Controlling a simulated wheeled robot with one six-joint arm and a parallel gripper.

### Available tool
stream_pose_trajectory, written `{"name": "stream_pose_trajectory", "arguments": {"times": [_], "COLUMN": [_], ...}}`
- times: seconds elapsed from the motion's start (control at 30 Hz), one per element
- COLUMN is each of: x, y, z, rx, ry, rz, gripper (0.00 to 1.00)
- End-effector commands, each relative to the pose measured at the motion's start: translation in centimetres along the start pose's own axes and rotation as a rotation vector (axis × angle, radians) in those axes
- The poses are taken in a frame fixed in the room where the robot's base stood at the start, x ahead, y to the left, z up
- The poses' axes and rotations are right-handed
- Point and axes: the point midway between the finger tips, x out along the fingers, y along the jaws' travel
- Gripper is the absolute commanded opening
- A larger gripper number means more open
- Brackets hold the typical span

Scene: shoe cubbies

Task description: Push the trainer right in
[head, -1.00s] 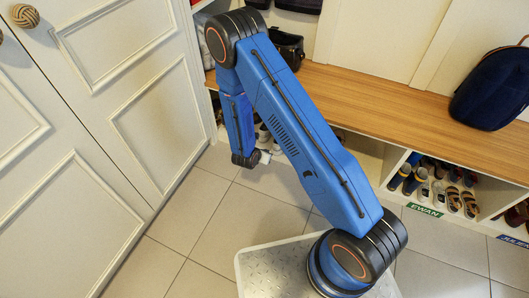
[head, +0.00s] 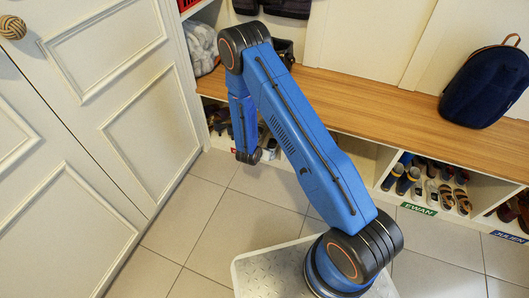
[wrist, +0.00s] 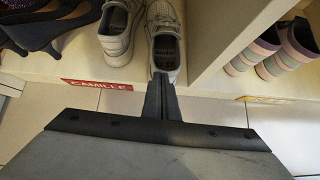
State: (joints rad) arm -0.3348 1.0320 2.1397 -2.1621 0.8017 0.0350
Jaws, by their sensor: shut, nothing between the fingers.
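The trainer (wrist: 166,38) is pale grey with an open top and stands in a cubby, its near end toward me. It reaches a little further out than its mate (wrist: 116,30) on its left. My gripper (wrist: 160,78) is shut and empty, its fingertips right at the trainer's near end. I cannot tell whether they touch it. In the head view my gripper (head: 246,157) is low in front of the left cubbies, and my arm hides much of the shoes there.
Dark heeled shoes (wrist: 48,30) stand left of the pair, above a red CAMILLE label (wrist: 97,85). A cubby divider (wrist: 213,35) rises close on the right, with striped shoes (wrist: 275,48) beyond. White doors (head: 90,130) flank my arm's left. Tiled floor is clear.

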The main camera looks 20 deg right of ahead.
Motion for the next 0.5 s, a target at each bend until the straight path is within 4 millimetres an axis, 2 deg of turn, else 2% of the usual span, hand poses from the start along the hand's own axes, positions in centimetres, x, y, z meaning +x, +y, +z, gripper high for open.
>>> {"name": "stream_pose_trajectory", "arguments": {"times": [0.23, 0.5], "x": [0.6, 3.7], "y": [0.0, 0.0], "z": [0.6, 3.7], "rx": [0.001, 0.004], "ry": [0.0, -0.001], "rz": [0.0, -0.001], "gripper": [0.0, 0.0]}}
